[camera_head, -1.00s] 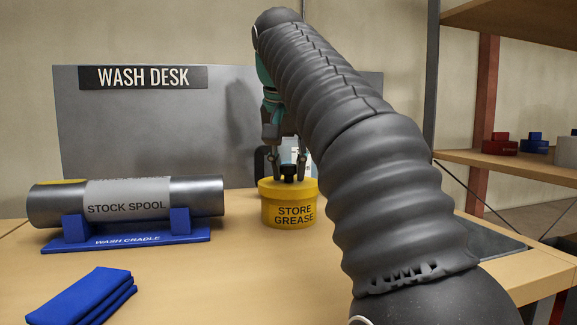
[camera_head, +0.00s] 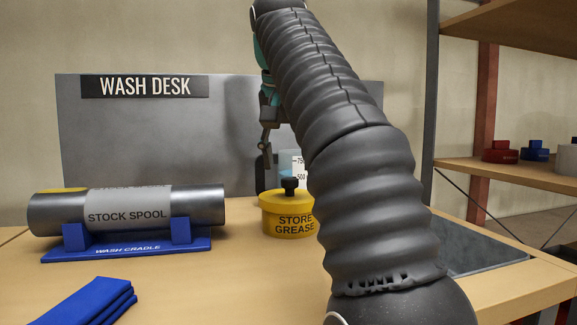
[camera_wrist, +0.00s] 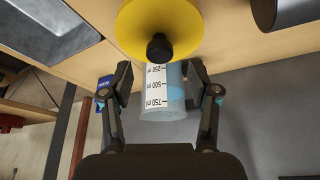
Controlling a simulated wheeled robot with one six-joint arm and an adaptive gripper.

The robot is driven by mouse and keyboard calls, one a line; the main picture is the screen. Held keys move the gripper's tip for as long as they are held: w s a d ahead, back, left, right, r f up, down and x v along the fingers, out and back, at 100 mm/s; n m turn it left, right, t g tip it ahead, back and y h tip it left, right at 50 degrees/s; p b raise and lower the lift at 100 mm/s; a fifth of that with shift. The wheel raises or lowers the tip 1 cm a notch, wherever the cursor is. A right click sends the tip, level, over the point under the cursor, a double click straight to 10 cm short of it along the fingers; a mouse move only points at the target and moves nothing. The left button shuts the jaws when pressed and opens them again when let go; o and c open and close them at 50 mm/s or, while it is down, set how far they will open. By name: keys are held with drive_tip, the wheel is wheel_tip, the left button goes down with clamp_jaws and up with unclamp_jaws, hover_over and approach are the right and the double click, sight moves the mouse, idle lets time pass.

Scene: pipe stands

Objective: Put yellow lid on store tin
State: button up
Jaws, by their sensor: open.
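The yellow store tin (camera_head: 290,224), labelled STORE GREASE, stands on the desk, its right edge partly hidden by my arm. The yellow lid (camera_head: 274,200) with a black knob (camera_head: 289,184) lies on top of the tin and looks about level. In the wrist view the lid (camera_wrist: 182,22) and its knob (camera_wrist: 159,47) show at the top and hide the tin. My gripper (camera_wrist: 159,75) is open and empty, its fingers apart from the knob. In the head view one finger shows above and behind the lid; the other is hidden.
A clear measuring beaker (camera_wrist: 174,102) with blue contents stands behind the tin. A stock spool (camera_head: 128,207) rests on the blue wash cradle (camera_head: 125,247) at left. A folded blue cloth (camera_head: 85,302) lies in front. A shelf (camera_head: 510,164) is at right.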

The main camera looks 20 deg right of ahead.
drive_tip(key=shift+s+a+r, duration=0.1)
drive_tip(key=shift+s+r, duration=0.1)
drive_tip(key=shift+r, duration=0.2)
drive_tip(key=shift+s+a+r, duration=0.1)
drive_tip(key=shift+s, duration=0.15)
drive_tip(key=s+a, duration=0.4)
drive_tip(key=s, duration=0.6)
drive_tip(key=shift+s+a, duration=0.3)
drive_tip(key=shift+s, duration=0.1)
